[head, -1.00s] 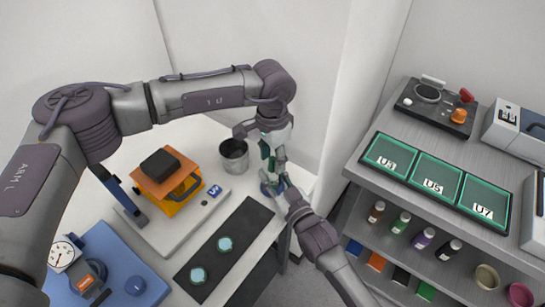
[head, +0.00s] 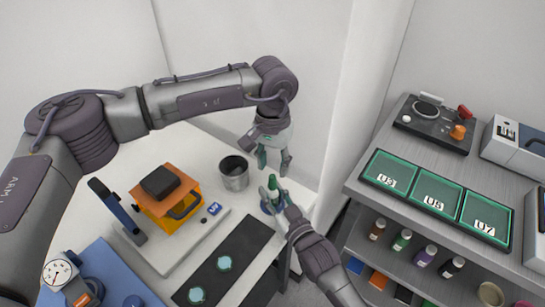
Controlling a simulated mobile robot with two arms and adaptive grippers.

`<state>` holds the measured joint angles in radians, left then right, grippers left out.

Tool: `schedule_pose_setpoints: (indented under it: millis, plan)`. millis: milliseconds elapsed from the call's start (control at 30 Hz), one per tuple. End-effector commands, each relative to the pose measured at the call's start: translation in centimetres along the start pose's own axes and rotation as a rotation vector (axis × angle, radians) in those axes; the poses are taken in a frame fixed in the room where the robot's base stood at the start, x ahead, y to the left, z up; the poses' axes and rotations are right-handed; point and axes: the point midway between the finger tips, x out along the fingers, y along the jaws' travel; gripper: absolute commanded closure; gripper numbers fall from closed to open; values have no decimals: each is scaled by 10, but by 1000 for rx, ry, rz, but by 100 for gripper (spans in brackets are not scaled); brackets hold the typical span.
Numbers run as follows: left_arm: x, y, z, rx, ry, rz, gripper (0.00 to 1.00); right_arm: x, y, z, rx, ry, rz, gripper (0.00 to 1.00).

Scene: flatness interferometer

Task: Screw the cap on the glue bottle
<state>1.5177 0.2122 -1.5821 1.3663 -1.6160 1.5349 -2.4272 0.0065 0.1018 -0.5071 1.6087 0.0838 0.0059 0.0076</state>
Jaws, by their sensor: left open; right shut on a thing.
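The glue bottle (head: 273,194) stands upright near the right edge of the white table, low in a round blue holder (head: 266,208). A small green piece that looks like the cap (head: 272,182) sits on top of it; I cannot tell how tightly. My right gripper (head: 277,203) comes from the lower right and is shut on the bottle, its fingers hiding part of it. My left gripper (head: 274,161) points down just above the bottle. Its fingers are apart and empty, with a small gap between them and the green top.
A grey metal cup (head: 234,176) stands just left of the bottle. An orange stage (head: 168,199) on a white base and a dark mat (head: 240,250) with two teal discs lie further left. At right, a grey shelf unit (head: 360,200) holds green trays and several small bottles.

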Motion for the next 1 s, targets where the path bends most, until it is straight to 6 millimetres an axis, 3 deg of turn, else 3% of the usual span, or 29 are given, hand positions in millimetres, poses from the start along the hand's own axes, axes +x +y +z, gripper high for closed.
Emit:
schedule_pose_setpoints:
  millis: [1000]
  plan:
    - [-14, 1, 0, -2506, 1, -2, 57, 0, 0, 0, 0, 0, 0, 100]
